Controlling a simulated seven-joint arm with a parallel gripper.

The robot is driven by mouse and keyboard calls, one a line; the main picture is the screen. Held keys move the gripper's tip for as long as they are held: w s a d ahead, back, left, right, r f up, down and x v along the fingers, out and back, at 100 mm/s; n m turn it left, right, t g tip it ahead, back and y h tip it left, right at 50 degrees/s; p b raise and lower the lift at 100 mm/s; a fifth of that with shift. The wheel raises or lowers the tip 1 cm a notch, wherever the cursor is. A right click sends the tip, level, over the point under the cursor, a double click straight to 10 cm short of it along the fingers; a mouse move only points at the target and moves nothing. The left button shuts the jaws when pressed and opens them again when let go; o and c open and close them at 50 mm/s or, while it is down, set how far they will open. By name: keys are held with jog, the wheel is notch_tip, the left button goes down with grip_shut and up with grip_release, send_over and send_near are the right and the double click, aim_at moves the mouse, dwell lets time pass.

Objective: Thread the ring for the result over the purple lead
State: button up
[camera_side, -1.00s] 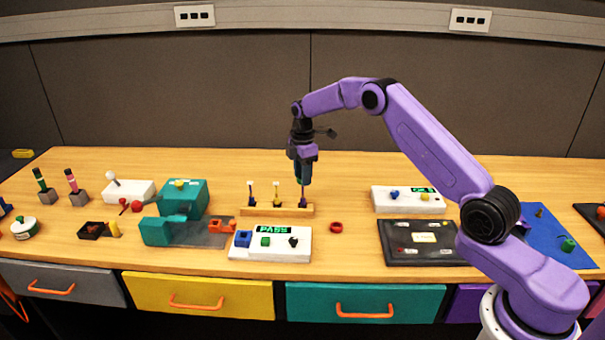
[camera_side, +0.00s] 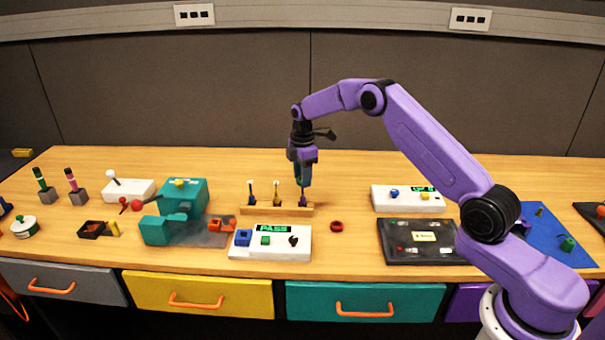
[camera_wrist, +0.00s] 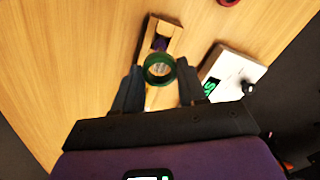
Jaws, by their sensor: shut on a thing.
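A wooden stand (camera_side: 248,211) holds upright leads in a row. The purple lead (camera_side: 303,199) is at its right end, with its top close under my gripper (camera_side: 301,183). In the wrist view my gripper (camera_wrist: 160,73) is shut on a green ring (camera_wrist: 160,84), one finger on each side. The purple lead (camera_wrist: 160,44) shows just beyond the ring's far rim. I cannot tell whether its tip is inside the ring. A white tester box (camera_side: 270,250) in front of the stand has a green display reading PASS. A red ring (camera_side: 336,226) lies on the table right of the stand.
The other leads (camera_side: 277,190) stand to the left on the same stand. A teal machine (camera_side: 184,197) is further left. A white box (camera_side: 408,200) and a black panel (camera_side: 420,250) are to the right. The table behind the stand is clear.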

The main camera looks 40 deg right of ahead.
aim_at(302, 197)
jog(key=shift+f, duration=3.3)
jog(key=o, duration=1.5)
jog(key=shift+r, duration=0.15)
jog(key=shift+r, duration=5.85)
